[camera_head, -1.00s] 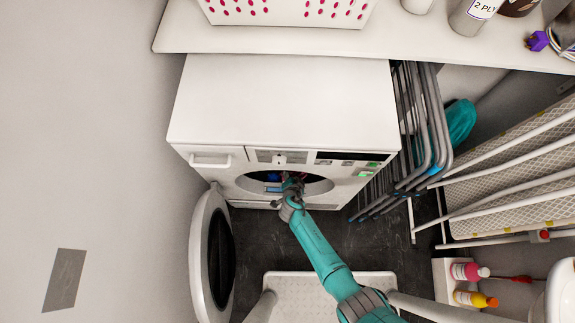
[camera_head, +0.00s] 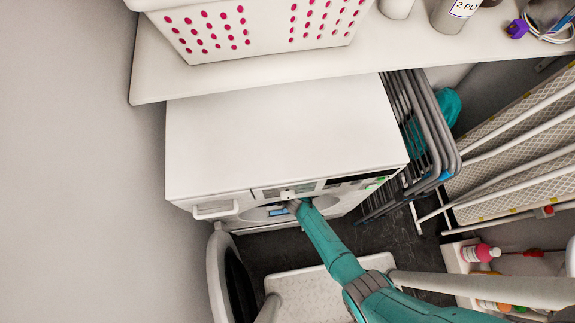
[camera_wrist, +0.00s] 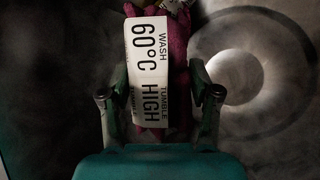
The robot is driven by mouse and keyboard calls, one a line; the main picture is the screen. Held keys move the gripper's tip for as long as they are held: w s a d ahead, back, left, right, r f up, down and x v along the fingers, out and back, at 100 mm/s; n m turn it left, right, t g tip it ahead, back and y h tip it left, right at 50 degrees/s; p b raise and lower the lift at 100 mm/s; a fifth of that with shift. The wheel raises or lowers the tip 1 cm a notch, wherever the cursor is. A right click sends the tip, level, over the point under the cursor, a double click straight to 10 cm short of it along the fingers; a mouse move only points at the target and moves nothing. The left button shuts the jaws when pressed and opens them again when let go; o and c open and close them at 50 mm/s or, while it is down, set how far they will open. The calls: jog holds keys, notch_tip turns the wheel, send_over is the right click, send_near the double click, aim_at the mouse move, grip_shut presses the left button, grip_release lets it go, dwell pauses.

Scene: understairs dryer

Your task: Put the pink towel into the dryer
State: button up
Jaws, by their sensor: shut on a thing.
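The white dryer (camera_head: 280,135) stands under the shelf, and its round door (camera_head: 222,275) hangs open to the left. My arm reaches into the drum opening (camera_head: 262,214), and my gripper is hidden in the head view. In the wrist view my gripper (camera_wrist: 160,100) is inside the dark drum, shut on the pink towel (camera_wrist: 178,45). A white label (camera_wrist: 147,65) reading "WASH 60°C, TUMBLE HIGH" lies across the towel and covers part of it. The drum's back wall (camera_wrist: 270,115) shows to the right.
A shelf (camera_head: 300,70) above holds a white basket with pink holes (camera_head: 215,30). Grey folded racks (camera_head: 425,125) stand close to the dryer's right side. A white step stool (camera_head: 310,295) stands in front, below my arm. Bottles (camera_head: 480,253) are at lower right.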

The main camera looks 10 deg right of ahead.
jog(key=shift+w, duration=0.15)
jog(key=o, duration=1.3)
jog(key=shift+c, duration=0.2)
jog(key=v, duration=1.2)
